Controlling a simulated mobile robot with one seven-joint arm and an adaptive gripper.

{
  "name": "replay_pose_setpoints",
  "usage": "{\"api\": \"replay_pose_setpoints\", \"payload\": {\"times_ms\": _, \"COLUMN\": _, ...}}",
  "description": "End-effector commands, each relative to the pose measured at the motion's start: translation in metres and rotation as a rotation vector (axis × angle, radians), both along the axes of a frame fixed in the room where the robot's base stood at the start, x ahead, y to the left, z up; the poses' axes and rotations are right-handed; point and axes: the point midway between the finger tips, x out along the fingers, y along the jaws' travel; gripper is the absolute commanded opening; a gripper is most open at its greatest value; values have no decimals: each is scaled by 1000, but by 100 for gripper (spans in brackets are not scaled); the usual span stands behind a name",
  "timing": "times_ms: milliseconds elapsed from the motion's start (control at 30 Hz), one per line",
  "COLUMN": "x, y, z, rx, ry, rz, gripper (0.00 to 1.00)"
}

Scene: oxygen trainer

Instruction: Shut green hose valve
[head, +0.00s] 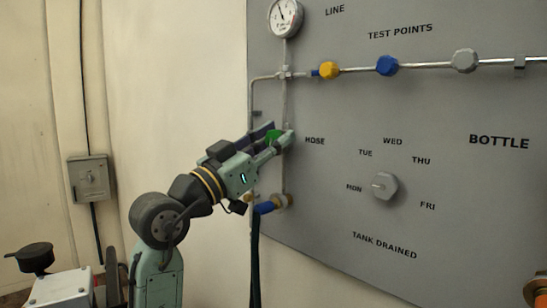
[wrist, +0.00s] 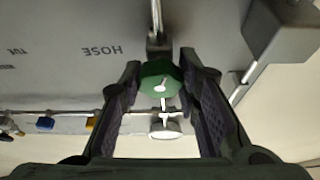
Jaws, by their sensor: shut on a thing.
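The green hose valve knob (head: 273,136) sits on the vertical pipe at the left part of the grey panel, beside the word HOSE. My gripper (head: 279,134) reaches it from the lower left and is shut on it. In the wrist view the green knob (wrist: 161,76) is between the two dark finger pads of my gripper (wrist: 162,82), near the fingertips. A light pointer mark shows on the knob's face. In the head view the fingers hide much of the knob.
A gauge (head: 285,17) tops the pipe. A yellow knob (head: 329,70), a blue knob (head: 387,66) and a grey knob (head: 465,61) line the upper pipe. A day dial (head: 384,187) is at right. A blue hose fitting (head: 265,208) hangs below my gripper. A grey box (wrist: 288,30) is close in the wrist view.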

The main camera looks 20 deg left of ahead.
Motion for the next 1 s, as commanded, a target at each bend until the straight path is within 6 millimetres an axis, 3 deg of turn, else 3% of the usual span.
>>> {"api": "replay_pose_setpoints", "payload": {"times_ms": 467, "x": 0, "y": 0, "z": -1, "rx": 84, "ry": -36, "rz": -1, "gripper": 2}}
{"api": "replay_pose_setpoints", "payload": {"times_ms": 500, "x": 0, "y": 0, "z": -1, "rx": 84, "ry": -36, "rz": -1, "gripper": 30}}
{"api": "replay_pose_setpoints", "payload": {"times_ms": 800, "x": 0, "y": 0, "z": -1, "rx": 83, "ry": -36, "rz": -1, "gripper": 50}}
{"api": "replay_pose_setpoints", "payload": {"times_ms": 1000, "x": 0, "y": 0, "z": 0, "rx": 83, "ry": -36, "rz": 0, "gripper": 51}}
